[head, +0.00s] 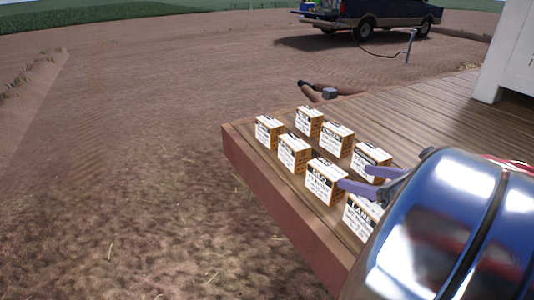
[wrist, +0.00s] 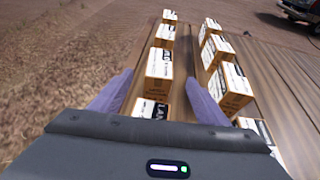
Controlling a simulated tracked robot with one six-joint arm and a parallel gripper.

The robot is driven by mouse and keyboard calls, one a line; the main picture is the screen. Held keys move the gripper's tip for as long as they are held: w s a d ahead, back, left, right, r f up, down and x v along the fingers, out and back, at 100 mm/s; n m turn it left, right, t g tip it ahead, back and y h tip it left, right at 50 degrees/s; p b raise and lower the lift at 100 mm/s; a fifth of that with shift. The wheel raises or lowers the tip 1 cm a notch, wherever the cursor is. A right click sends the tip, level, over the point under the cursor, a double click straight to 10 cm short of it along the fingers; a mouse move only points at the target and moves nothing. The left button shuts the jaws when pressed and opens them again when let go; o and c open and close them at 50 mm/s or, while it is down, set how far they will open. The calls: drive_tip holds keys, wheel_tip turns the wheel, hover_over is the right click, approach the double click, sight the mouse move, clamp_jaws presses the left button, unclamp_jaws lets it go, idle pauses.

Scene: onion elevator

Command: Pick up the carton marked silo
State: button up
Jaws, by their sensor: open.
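Several small tan cartons with white labels and dark print stand in two rows on a wooden deck. One front-row carton (head: 325,180) has a label that seems to end in "LO" and may be the silo carton; the print is too small to be sure. In the wrist view this carton (wrist: 159,65) appears between and just beyond my fingertips. My gripper (head: 355,177) is open and empty, its two purple fingers apart near that carton; contact cannot be told. A carton marked "LANE" (head: 360,217) stands nearer my arm and shows low between the fingers in the wrist view (wrist: 150,108).
Other cartons (head: 294,152) stand close around on the wooden deck (head: 425,120). The deck edge drops to bare dirt (head: 130,180) at the left. A white structure (head: 510,60) stands right, and a dark pickup truck (head: 375,12) is parked far back.

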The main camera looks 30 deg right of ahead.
sight(330, 170)
drive_tip(key=shift+x, duration=2.65)
drive_tip(key=shift+w, duration=0.1)
drive_tip(key=shift+x, duration=2.55)
drive_tip(key=shift+r, duration=0.1)
clamp_jaws()
